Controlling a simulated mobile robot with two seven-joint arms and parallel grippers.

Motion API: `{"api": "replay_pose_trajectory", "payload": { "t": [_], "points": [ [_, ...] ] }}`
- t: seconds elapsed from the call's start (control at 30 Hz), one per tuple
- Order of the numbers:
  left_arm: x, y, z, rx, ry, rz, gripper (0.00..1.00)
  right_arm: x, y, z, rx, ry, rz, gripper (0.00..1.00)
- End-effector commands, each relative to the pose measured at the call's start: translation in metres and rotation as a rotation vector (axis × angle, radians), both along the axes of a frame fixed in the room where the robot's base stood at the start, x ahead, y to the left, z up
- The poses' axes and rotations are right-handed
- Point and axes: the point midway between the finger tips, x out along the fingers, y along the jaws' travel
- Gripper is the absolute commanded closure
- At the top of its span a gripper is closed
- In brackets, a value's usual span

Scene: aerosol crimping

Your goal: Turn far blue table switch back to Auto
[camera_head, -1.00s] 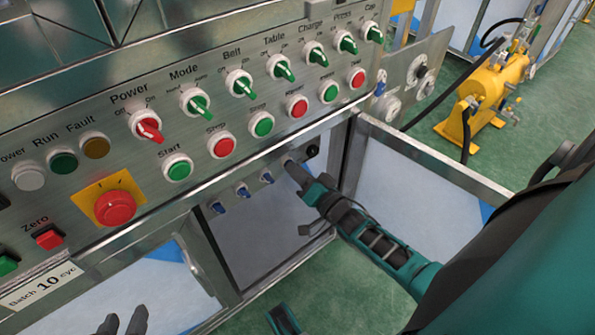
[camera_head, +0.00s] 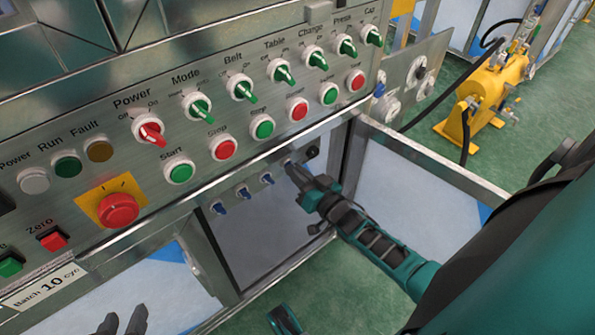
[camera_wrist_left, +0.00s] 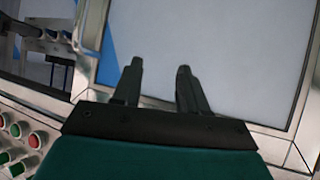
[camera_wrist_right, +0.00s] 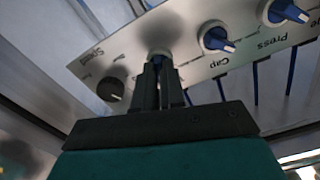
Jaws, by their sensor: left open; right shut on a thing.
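A short row of blue switches runs on the small panel under the main console; three show in the head view, such as the blue switch (camera_head: 267,178). My right gripper (camera_head: 289,164) is at the far end of this row. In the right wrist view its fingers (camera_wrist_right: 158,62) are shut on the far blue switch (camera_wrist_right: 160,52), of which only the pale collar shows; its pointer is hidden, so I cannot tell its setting. My left gripper (camera_head: 122,322) is open and empty at the lower left, and it also shows in the left wrist view (camera_wrist_left: 158,70).
A black knob (camera_head: 312,151) sits just beyond the held switch. Above are green selector switches, such as the Table switch (camera_head: 281,72), and push buttons. A red emergency stop (camera_head: 118,210) is at left. A metal frame rail (camera_head: 440,165) stands at right.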

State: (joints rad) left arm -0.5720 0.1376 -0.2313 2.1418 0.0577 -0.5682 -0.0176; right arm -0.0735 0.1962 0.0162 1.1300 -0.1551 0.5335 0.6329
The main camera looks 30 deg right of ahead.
Motion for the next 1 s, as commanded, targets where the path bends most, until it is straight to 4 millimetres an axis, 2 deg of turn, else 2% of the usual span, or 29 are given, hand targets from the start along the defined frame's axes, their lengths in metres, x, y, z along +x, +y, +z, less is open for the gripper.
{"api": "replay_pose_trajectory", "payload": {
  "t": [0.7,1.0],
  "points": [
    [-0.0018,0.0021,-0.0011,0.005,0.002,0.002,0.57,-0.0005,0.0003,-0.0005,-0.676,-0.053,-0.001,1.0],
    [-0.0025,0.002,-0.0038,0.006,0.009,0.001,0.57,-0.0006,0.0004,-0.0007,-0.914,-0.071,-0.001,1.0]
  ]
}}
